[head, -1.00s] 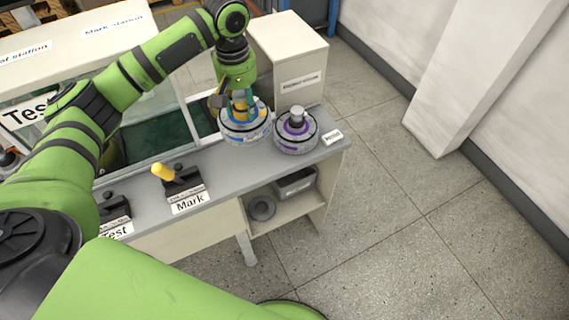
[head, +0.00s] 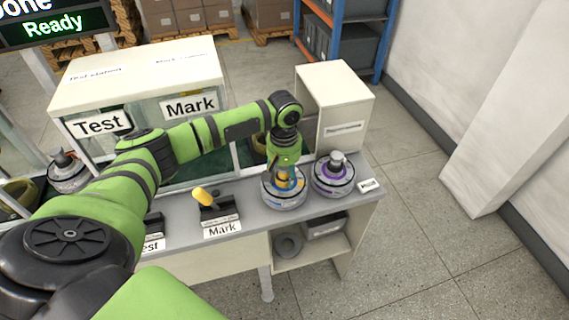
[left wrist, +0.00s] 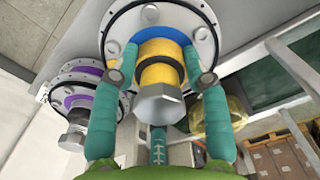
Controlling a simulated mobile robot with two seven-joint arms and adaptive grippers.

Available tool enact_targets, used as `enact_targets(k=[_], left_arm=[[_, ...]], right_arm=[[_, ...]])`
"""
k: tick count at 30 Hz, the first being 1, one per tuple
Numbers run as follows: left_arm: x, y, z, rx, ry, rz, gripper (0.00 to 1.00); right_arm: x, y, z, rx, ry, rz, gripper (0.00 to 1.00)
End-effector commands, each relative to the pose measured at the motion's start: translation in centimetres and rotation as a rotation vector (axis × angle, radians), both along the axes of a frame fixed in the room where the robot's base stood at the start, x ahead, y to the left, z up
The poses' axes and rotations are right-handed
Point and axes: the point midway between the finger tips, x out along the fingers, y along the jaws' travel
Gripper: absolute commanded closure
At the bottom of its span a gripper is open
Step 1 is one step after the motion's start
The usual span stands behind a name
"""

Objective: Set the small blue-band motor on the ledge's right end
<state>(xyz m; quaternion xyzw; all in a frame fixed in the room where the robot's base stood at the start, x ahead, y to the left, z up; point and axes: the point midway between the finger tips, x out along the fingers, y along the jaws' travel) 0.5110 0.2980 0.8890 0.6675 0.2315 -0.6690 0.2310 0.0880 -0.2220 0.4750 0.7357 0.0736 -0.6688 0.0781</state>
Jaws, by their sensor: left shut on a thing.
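My left gripper (head: 286,182) is shut on the blue-band motor (head: 284,200), a pale round hub with a yellow and blue middle. In the left wrist view its teal fingers (left wrist: 162,82) close on either side of the yellow collar of the motor (left wrist: 165,18), above a metal nut. The motor is upright at the ledge (head: 257,216), left of a purple-band motor (head: 345,188) that stands near the ledge's right end. I cannot tell if the held motor touches the ledge top. My right gripper is not in view.
A white box (head: 345,105) stands behind the motors. A small label (head: 369,185) marks the right end. Below are a shelf with a grey bin (head: 325,224) and a ring (head: 288,245).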

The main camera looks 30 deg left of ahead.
Motion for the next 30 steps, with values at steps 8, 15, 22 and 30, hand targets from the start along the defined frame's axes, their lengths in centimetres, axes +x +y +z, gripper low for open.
enact_targets(k=[8, 15, 22, 30], left_arm=[[0.3, 0.0, -0.2, -0.003, -0.01, 0.0, 1.0], [0.1, 0.0, -0.7, 0.0, -0.003, -0.001, 0.38], [0.1, 0.0, -0.7, 0.0, -0.003, -0.001, 0.31], [0.1, 0.0, 0.3, -0.001, -0.006, -0.001, 0.31]], right_arm=[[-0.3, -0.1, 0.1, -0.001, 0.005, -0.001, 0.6], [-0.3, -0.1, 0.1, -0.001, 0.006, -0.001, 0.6], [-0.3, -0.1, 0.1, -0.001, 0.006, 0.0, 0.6], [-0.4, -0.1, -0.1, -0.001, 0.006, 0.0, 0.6]])
